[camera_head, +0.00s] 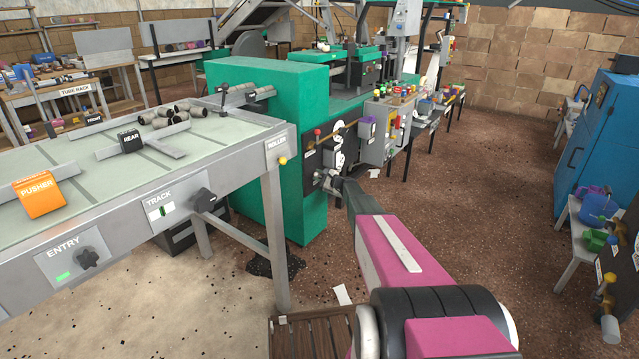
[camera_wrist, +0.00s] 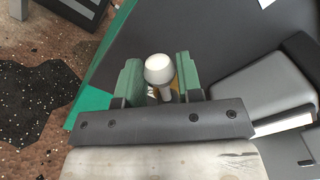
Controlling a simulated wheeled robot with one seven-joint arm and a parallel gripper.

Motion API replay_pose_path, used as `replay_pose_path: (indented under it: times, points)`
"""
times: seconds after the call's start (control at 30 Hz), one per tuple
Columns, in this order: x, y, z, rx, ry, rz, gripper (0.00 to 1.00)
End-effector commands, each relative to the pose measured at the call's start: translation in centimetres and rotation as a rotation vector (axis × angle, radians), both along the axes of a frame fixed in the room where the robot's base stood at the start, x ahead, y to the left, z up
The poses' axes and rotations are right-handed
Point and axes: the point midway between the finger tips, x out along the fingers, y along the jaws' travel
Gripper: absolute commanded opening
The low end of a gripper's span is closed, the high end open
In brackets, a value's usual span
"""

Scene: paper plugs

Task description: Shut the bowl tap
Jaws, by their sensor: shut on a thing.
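A pale round knob (camera_wrist: 159,68) with a brass-coloured part below it shows in the wrist view; it appears to be the bowl tap's handle. The green fingers of my gripper (camera_wrist: 160,82) stand on either side of it, and the gripper is shut on it. In the head view my gripper (camera_head: 332,183) reaches the dark front panel of the green machine (camera_head: 305,212), low on its right side. The tap is small there and mostly hidden by my gripper, so its turn angle cannot be told.
A long table with a grey roller frame (camera_head: 232,175) stands left of the machine. A grey control box (camera_head: 385,130) with coloured knobs is just right of it. A dark stain (camera_head: 275,266) and a wooden slatted platform (camera_head: 312,335) lie on the floor. Open floor extends to the right.

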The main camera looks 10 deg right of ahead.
Motion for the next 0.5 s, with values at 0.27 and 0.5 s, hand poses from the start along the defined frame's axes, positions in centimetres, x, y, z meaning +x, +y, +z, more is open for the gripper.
replay_pose_path:
  times: [0.27,0.5]
  points:
    - [0.34,-0.47,0.5,0.09,0.093,-0.002,0.2]
    - [0.44,-0.54,0.57,0.104,0.107,-0.002,0.2]
